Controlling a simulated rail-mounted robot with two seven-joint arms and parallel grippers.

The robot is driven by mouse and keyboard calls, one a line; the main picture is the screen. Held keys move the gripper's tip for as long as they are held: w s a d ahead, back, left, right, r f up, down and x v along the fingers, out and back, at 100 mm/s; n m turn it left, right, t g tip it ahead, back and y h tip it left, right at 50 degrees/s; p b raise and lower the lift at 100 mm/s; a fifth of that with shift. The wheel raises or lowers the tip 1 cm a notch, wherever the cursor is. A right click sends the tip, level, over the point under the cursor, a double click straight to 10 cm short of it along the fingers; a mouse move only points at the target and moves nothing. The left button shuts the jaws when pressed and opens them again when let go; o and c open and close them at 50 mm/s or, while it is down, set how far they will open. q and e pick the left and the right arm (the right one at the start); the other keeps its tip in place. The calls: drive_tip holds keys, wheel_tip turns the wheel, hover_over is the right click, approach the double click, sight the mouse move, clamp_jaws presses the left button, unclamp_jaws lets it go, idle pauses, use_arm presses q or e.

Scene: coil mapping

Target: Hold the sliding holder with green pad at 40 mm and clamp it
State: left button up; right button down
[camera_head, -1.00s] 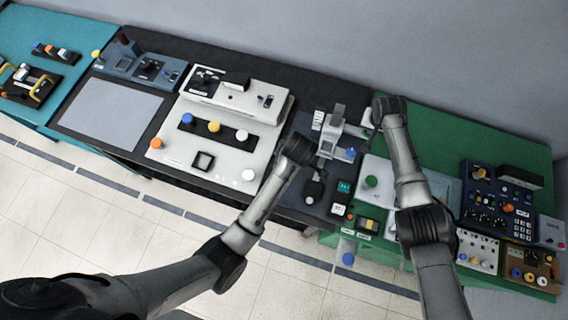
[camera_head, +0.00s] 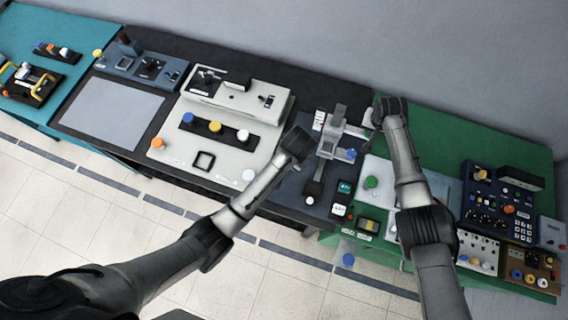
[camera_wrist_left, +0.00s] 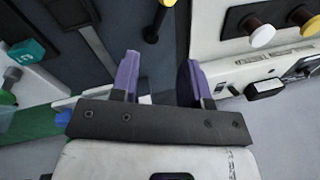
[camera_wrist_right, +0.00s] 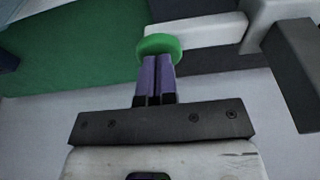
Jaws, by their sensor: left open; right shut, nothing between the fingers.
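The grey measuring fixture (camera_head: 328,146) stands at the right end of the dark table. In the right wrist view, a green round pad (camera_wrist_right: 160,45) sits at the end of a white bar (camera_wrist_right: 205,31), apparently the sliding holder. My right gripper (camera_wrist_right: 158,60) is shut and empty, its fingertips overlapping the pad; I cannot tell whether they touch. The pad is hidden in the head view. My left gripper (camera_wrist_left: 161,70) is open over the dark table, left of the fixture. A blue knob (camera_head: 351,154) is on the fixture's right side.
A beige panel (camera_head: 214,150) with coloured knobs lies left of my left gripper. A green table (camera_head: 440,125) adjoins on the right, with a white plate bearing a green knob (camera_head: 371,182) and control boxes. A grey wall stands behind.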

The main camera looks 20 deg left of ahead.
use_arm(q)
drive_tip(key=shift+m, duration=0.9)
drive_tip(key=f, duration=0.4)
drive_tip(key=a+f, duration=0.1)
drive_tip(key=f, duration=0.2)
drive_tip(key=w+a+f, duration=0.1)
drive_tip(key=f, duration=0.3)
drive_tip(key=shift+f, duration=0.35)
drive_tip(key=shift+c, duration=0.3)
clamp_jaws()
drive_tip(key=shift+w, duration=0.1)
